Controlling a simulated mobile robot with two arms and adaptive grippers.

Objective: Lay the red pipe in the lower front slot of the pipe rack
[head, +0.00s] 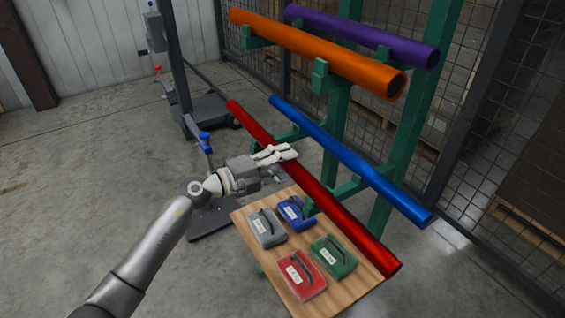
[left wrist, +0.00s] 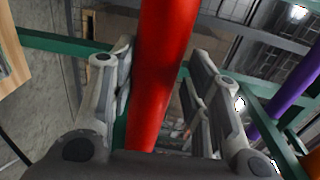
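The red pipe (head: 346,222) runs slantwise from the back left to the front right, below and in front of the blue pipe. It lies at the lower front arms of the green pipe rack (head: 340,105), just inside an upturned arm tip. I cannot tell whether it rests fully on both arms. My left gripper (head: 283,153) is at the pipe's rear half. My right gripper is out of view.
A blue pipe (head: 350,160) lies in the lower rear slot. Orange (head: 320,55) and purple (head: 370,42) pipes lie on the upper arms. A wooden table (head: 252,240) with several coloured cases stands below the red pipe. Wire fencing stands behind; the left floor is open.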

